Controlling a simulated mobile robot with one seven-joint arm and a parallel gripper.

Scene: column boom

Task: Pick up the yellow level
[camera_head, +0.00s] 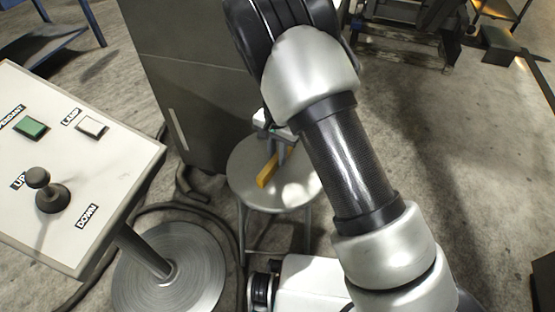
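The yellow level (267,171) is a short yellow bar on the round grey top of a stool (244,181). It lies at a slant, left of the middle of the stool top. My gripper (282,154) shows only in part, beside my arm and just above the right end of the level. A grey finger-like part points down close to that end. I cannot tell whether it touches the level or whether the gripper is open or shut. My arm hides part of the gripper and the stool's right side.
A control panel (88,165) with a joystick (45,190) and buttons stands at the left on a round metal base (170,275). A dark cabinet (190,70) stands behind the stool. Cables (190,208) lie on the floor. Open floor lies at the right.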

